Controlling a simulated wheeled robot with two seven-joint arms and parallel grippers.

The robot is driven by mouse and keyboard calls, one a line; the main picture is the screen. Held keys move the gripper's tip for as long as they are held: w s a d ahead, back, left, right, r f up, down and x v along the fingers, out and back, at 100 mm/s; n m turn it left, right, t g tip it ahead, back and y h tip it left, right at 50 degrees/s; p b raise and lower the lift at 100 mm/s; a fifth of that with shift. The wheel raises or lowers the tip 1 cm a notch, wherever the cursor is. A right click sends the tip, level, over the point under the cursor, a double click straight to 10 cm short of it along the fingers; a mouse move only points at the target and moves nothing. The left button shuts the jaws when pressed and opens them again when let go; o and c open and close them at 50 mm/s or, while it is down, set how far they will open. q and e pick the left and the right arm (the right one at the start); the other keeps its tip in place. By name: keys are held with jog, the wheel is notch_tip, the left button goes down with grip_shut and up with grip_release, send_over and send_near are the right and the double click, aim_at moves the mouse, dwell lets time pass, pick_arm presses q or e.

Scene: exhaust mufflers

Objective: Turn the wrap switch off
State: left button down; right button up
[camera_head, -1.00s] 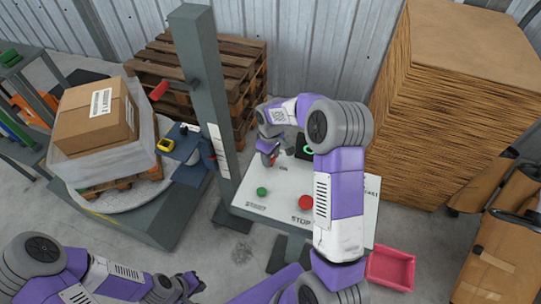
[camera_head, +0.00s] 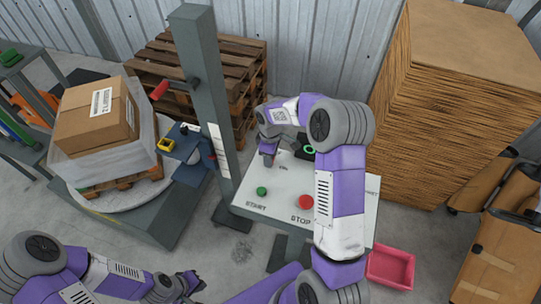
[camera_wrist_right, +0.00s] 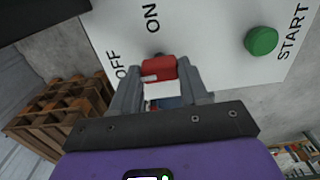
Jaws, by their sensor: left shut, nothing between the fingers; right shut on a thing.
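The wrap switch (camera_wrist_right: 160,70) has a red grip. It sits on the white control panel (camera_wrist_right: 205,25) near the printed words ON and OFF in the right wrist view. My right gripper (camera_wrist_right: 162,92) is shut on it, with one finger on each side. Its exact turn angle is hard to tell because the fingers cover its lower part. In the head view the right gripper (camera_head: 268,152) is at the panel's upper left, and the switch is mostly hidden there. My left gripper (camera_head: 190,284) is shut and empty, low at the bottom of the head view, away from the panel.
A green START button (camera_head: 262,191) and a red STOP button (camera_head: 305,202) are on the panel. The wrapper post (camera_head: 208,100) stands left of it. A wrapped carton (camera_head: 95,115) sits on the turntable. A pink bin (camera_head: 390,267) lies right of the panel stand.

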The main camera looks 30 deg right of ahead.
jog(key=o, duration=1.1)
jog(key=shift+c, duration=0.2)
jog(key=shift+r, duration=0.1)
notch_tip(320, 180, up, 7)
jog(key=shift+r, duration=0.2)
